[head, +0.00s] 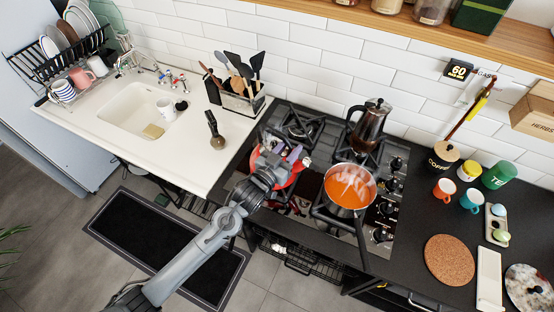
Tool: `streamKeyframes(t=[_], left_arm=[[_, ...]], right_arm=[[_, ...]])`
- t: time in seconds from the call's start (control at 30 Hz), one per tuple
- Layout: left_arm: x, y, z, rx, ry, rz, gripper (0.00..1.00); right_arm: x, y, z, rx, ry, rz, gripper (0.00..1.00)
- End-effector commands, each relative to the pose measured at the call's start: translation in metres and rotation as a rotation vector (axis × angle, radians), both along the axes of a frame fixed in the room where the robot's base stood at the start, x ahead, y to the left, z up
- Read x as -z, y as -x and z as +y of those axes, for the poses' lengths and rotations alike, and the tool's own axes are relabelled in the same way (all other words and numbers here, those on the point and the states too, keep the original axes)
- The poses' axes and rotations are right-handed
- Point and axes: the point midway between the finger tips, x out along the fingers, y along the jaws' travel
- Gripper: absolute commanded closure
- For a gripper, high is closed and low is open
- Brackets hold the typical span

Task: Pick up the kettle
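A red, rounded vessel (294,180), which looks like the kettle, stands on the front left burner of the hob. My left arm and gripper cover much of it, so its handle and spout are hard to make out. My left gripper (284,153) is right over the red vessel, at its top. Whether its fingers are open or closed, and whether they touch the vessel, I cannot tell. A tall dark metal pot with a spout and handle (370,122) stands on the back right burner. My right gripper is not in view.
A saucepan of orange soup (349,187) stands just right of the red vessel, its handle pointing toward the front edge. A utensil holder (238,98) stands behind left. A cork mat (449,259) and cups lie right of the hob. The back left burner (300,126) is bare.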

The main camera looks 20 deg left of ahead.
Motion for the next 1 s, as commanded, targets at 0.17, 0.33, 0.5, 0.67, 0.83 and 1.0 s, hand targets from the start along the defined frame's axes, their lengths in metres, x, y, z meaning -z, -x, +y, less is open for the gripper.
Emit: streamKeyframes(t=[0.17,0.33,0.5,0.67,0.83,1.0], left_arm=[[0.0,0.0002,0.0,0.0,0.0,0.0,0.78],[0.0,0.0003,0.0001,0.0,0.0,0.0,1.0],[0.0,0.0003,0.0001,0.0,0.0,0.0,1.0],[-0.0001,0.0004,0.0002,0.0,0.001,0.0,1.0],[0.0,0.0004,0.0001,0.0,0.002,0.0,1.0],[0.0,0.0004,0.0001,0.0,0.003,0.001,1.0]], right_arm=[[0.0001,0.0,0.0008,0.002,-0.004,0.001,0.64],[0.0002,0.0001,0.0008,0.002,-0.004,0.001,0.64],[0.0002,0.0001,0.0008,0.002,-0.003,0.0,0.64],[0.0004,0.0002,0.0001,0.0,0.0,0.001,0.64],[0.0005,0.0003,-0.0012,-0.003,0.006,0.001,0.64],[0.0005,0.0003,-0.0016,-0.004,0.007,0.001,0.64]])
